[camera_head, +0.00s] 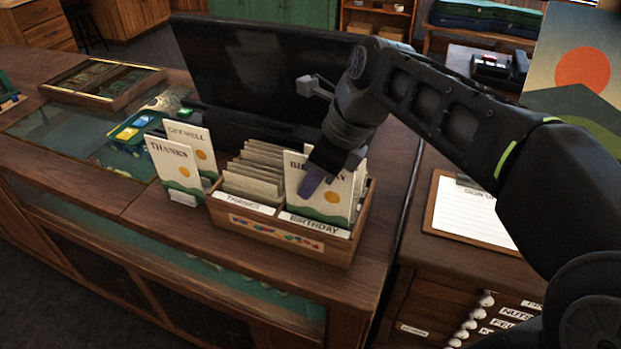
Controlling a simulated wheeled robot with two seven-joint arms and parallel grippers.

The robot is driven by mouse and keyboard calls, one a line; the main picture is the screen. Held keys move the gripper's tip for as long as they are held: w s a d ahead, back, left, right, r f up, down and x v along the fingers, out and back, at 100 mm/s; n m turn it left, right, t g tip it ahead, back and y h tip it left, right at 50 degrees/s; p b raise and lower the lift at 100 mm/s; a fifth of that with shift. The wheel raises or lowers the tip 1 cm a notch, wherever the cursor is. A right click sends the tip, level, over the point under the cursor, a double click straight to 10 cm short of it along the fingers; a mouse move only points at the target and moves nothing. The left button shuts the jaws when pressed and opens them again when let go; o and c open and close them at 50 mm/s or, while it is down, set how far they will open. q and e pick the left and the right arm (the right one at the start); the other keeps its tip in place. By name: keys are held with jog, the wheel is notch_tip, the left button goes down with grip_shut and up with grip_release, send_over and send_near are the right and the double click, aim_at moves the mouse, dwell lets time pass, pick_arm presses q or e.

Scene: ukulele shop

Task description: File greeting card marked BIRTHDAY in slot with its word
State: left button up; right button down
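The BIRTHDAY card (334,203) is white with a green hill and orange sun. It stands nearly upright in the right compartment of a wooden card box (277,238), its lower edge behind the BIRTHDAY label (314,225). The left compartment, labelled THANKS (244,203), holds several plain-edged cards (254,170). My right gripper (314,178) is at the card's top, with a purplish finger in front of it covering part of the word. The other finger is hidden, so its grip is unclear. My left gripper is out of view.
A THANKS card (174,169) and a GET WELL card (190,143) stand on the counter left of the box. A black monitor (262,80) stands behind. A clipboard (470,212) lies on the cabinet at right. The counter's front left is clear.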

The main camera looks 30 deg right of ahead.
jog(key=shift+f+b, duration=1.05)
jog(key=shift+f, duration=0.75)
jog(key=c, duration=1.6)
grip_release()
jog(key=shift+o, duration=0.2)
jog(key=v, duration=0.7)
jog(key=shift+r, duration=0.4)
jog(key=shift+d, duration=0.1)
